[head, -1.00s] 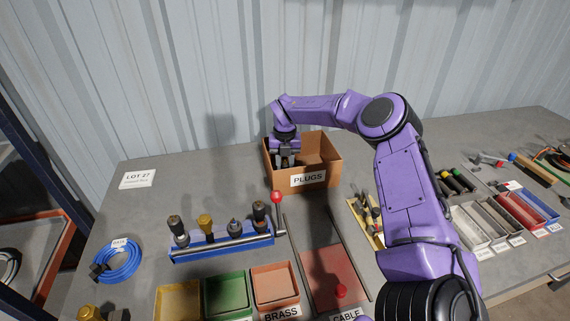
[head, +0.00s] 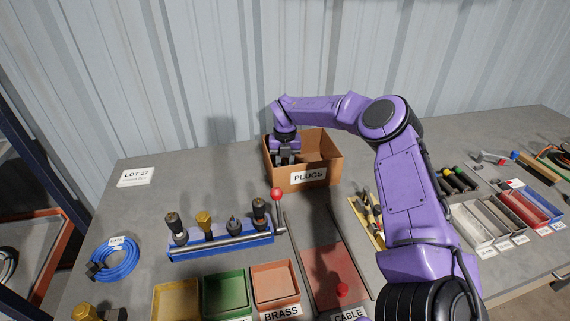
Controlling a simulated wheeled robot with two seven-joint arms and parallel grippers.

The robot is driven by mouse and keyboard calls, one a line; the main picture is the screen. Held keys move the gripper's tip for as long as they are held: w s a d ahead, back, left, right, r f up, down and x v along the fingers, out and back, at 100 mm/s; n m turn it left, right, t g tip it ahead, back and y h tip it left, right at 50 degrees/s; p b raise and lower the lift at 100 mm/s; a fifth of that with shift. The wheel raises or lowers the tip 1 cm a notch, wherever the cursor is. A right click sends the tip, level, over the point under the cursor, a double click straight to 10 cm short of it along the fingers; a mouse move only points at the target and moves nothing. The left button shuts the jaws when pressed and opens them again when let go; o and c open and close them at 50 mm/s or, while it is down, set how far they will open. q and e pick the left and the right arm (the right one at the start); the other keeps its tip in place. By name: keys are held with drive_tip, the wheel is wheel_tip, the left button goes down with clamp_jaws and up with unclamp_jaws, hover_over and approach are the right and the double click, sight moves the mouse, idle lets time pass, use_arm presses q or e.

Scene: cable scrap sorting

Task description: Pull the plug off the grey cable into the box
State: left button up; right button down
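The cardboard-brown box labelled PLUGS (head: 329,172) stands at the back middle of the bench. My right gripper (head: 284,160) points down at the left side of this box, its fingers at or inside the opening. The fingers are small and shaded, so I cannot tell whether they are open or shut, or whether a plug is between them. I cannot make out a grey cable or its plug. My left gripper is not in view.
A blue rack (head: 222,246) with several upright tools and a red-knobbed lever (head: 277,194) stands in front of the box. A coiled blue cable (head: 121,267) lies at left. Green (head: 226,290) and BRASS (head: 275,282) bins are in front. Sorting trays (head: 483,224) fill the right.

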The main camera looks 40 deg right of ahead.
drive_tip(key=c, duration=0.7)
unclamp_jaws()
drive_tip(key=shift+c, duration=0.2)
wheel_tip(320, 180, up, 7)
drive_tip(key=p, duration=0.4)
drive_tip(key=shift+r, duration=0.1)
